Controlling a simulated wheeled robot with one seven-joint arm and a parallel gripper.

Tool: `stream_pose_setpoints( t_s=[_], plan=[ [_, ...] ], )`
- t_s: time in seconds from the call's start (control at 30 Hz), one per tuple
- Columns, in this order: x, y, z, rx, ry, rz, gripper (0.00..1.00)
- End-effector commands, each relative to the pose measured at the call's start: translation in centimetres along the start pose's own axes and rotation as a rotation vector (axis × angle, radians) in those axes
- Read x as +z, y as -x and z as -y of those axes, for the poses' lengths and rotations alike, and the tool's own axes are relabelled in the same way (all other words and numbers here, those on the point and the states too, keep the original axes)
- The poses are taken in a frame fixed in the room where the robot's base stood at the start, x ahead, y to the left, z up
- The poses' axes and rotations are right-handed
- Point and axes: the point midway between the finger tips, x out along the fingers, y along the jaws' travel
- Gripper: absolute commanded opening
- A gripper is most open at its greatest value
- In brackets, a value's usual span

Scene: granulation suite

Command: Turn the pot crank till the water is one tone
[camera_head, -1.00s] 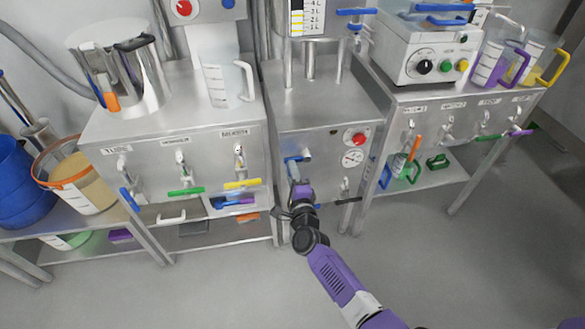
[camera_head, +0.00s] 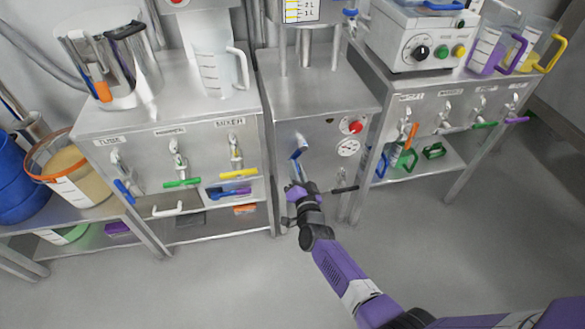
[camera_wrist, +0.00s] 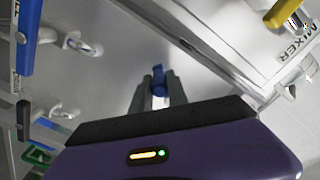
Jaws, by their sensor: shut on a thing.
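The blue pot crank (camera_head: 298,153) is on the front of the steel cabinet in the middle of the head view. My gripper (camera_head: 297,186) is at its lower end, and the fingertips are hard to make out there. In the wrist view my gripper (camera_wrist: 159,98) is shut on a blue crank handle (camera_wrist: 159,78), which shows between the two grey fingers. The pot (camera_head: 303,10) above the cabinet shows only its lowest part with a scale. The tone of the water cannot be told.
A red button (camera_head: 355,127) and a gauge (camera_head: 348,148) sit right of the crank. A black tap lever (camera_head: 345,189) sticks out below them. A yellow lever (camera_head: 239,174) is on the MIXER tap to the left. The floor in front is clear.

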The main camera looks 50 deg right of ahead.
Motion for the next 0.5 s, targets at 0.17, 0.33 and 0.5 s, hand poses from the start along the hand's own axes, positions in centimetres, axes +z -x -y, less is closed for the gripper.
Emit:
stream_pose_setpoints(
  t_s=[0.17,0.33,0.5],
  plan=[
    [0.0,0.1,-1.3,0.004,0.170,0.005,0.00],
    [-0.4,0.1,-2.1,0.004,0.332,0.005,0.00],
    [-1.0,0.1,-2.9,0.004,0.493,0.006,0.00]
  ],
)
